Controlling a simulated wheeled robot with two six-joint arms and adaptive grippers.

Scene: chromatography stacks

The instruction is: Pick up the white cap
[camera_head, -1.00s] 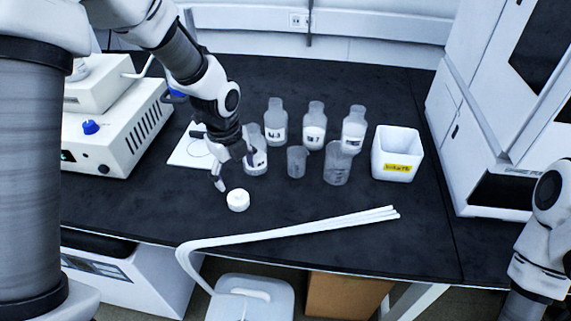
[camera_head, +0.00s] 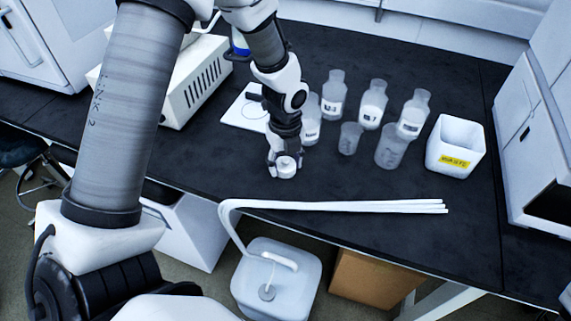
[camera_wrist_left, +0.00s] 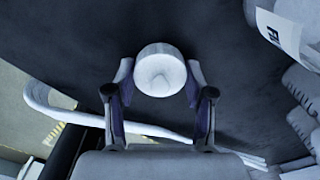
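The white cap (camera_head: 285,169) is a short round piece on the black bench, in front of the bottles. My left gripper (camera_head: 285,164) points down at it, with a finger on each side. The cap appears still at bench level. My right gripper is not in view.
Several clear bottles (camera_head: 373,104) and two beakers (camera_head: 391,152) stand behind and right of the cap. A white bin (camera_head: 455,147) with a yellow label is farther right. White tubes (camera_head: 340,206) lie along the front edge. A boxy instrument (camera_head: 190,85) stands left.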

